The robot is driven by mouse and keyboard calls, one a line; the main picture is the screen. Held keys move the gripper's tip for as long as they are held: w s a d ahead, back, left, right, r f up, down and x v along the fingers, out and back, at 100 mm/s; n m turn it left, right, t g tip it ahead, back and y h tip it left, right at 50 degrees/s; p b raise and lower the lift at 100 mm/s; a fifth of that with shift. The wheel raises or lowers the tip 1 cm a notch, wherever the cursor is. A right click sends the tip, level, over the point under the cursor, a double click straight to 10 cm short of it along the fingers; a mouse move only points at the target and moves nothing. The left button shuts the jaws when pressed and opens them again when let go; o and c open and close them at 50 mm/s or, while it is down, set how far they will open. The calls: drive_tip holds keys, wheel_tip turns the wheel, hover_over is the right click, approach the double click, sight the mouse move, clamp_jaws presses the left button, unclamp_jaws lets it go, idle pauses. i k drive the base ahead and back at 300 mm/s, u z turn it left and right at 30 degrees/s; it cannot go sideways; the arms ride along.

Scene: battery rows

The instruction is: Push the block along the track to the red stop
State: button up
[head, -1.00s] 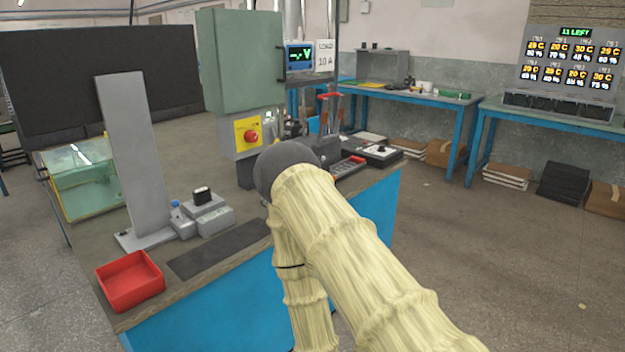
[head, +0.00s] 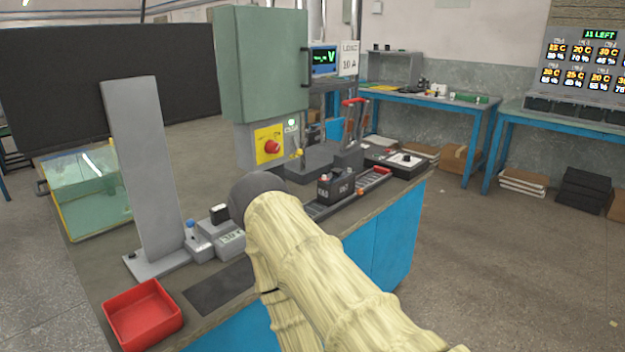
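The block (head: 336,187) is dark, with small light markings and a reddish spot on top. It sits upright on the track (head: 318,211), a narrow dark rail with lighter slots along the bench's front right edge. The red stop (head: 378,170) lies across the track's far right end, with a short stretch of track between it and the block. My gripper is not in view; my pale sleeved arm and its dark round joint fill the lower middle and hide the near end of the track. I cannot tell whether the gripper touches the block.
A green cabinet with a yellow panel and red knob (head: 271,147) stands behind the track. A lever press with red handles (head: 354,102) rises just behind the block. A grey device (head: 229,240), tall grey plate (head: 146,170) and red tray (head: 143,314) stand at left.

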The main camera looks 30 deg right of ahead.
sight(333, 188)
drive_tip(key=z, duration=0.25)
drive_tip(key=i, duration=0.7)
drive_tip(key=z, duration=0.6)
